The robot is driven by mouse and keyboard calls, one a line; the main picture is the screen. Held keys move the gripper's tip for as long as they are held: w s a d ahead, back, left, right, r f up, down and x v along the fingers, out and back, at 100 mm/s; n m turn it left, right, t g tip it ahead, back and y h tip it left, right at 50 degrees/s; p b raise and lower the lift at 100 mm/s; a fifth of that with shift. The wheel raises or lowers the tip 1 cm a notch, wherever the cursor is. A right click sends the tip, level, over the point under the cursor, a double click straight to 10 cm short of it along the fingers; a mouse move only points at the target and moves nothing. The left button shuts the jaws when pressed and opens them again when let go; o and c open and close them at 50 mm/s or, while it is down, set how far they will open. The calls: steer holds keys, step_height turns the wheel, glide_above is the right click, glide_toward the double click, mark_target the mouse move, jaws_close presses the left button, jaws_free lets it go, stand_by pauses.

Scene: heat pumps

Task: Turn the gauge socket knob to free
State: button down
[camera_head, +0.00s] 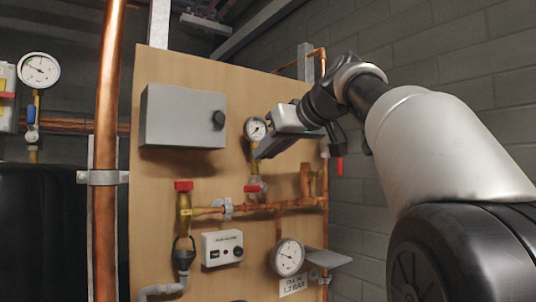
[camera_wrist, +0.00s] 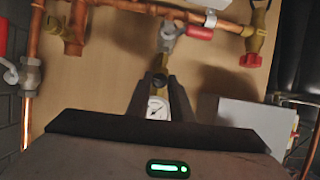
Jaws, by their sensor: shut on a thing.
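The round white gauge (camera_head: 257,129) stands on a brass stem above the copper pipe on the wooden board. My gripper (camera_head: 260,154) reaches in from the right, just below and in front of the gauge. In the wrist view the picture is turned over, and the gauge dial (camera_wrist: 156,108) shows between my fingers. My fingertips (camera_wrist: 160,82) are closed around the brass gauge socket knob (camera_wrist: 160,80) on the stem. The fingers hide most of the knob, and its setting cannot be read.
A red valve handle (camera_head: 252,188) sits just below the gauge stem, on the copper pipe (camera_head: 275,206). A grey box (camera_head: 183,116) is to the left. A red-capped brass valve (camera_head: 184,200), a white control box (camera_head: 222,248) and a second gauge (camera_head: 288,257) are lower down.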

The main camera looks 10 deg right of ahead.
steer(key=shift+n+h, duration=0.3)
steer(key=shift+n, duration=0.1)
stand_by(0.3)
steer(key=c, duration=1.6)
jaws_free()
steer(key=shift+a, duration=0.1)
steer(key=v, duration=1.7)
steer(key=shift+s+p, duration=0.25)
steer(key=shift+p, duration=0.05)
